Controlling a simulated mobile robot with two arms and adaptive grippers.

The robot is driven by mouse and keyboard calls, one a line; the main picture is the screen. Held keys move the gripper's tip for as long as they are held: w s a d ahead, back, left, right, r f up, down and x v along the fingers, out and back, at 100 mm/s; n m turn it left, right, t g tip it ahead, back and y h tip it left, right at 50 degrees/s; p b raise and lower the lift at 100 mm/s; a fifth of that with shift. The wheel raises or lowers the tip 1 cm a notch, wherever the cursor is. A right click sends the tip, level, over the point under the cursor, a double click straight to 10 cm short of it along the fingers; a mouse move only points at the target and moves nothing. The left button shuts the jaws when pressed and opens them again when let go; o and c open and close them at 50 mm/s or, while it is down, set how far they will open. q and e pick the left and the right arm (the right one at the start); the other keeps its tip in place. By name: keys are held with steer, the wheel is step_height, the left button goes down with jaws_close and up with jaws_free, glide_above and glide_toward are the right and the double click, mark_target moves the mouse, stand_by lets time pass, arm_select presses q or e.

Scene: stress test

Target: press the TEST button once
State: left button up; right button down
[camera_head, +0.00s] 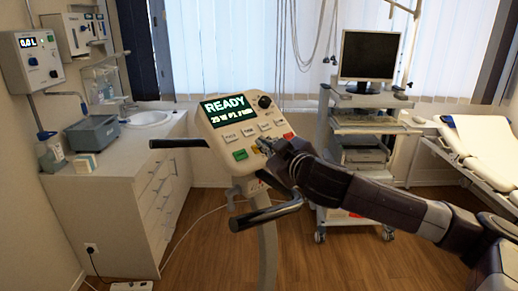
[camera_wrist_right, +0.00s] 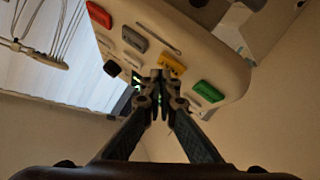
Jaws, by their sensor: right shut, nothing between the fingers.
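A white console (camera_head: 215,123) stands on a post, its green-lit screen (camera_head: 224,110) reading READY. Its panel has a row of pale buttons above a green button (camera_head: 240,154), a yellow button (camera_head: 256,149) and a red button (camera_head: 288,136). I cannot read for sure which button is marked TEST. My right gripper (camera_head: 264,146) is shut and empty, its tips at the panel close to the yellow button and hiding part of the lower row. In the right wrist view the shut fingertips (camera_wrist_right: 161,78) are beside the yellow button (camera_wrist_right: 172,64); contact cannot be told. My left gripper is not in view.
Dark handlebars (camera_head: 265,216) extend from the console post. Cables lie on the floor.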

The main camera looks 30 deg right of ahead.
steer(key=shift+w+f, duration=0.2)
steer(key=shift+f, duration=0.15)
stand_by(0.6)
steer(key=shift+s+r, duration=0.1)
steer(key=shift+r, duration=0.05)
steer(key=shift+s+r, duration=0.35)
steer(key=shift+r, duration=0.15)
stand_by(0.3)
steer(key=s+r, duration=0.1)
steer(key=s+r+p, duration=0.1)
steer(key=s+r, duration=0.1)
steer(key=r, duration=0.1)
steer(key=shift+d, duration=0.3)
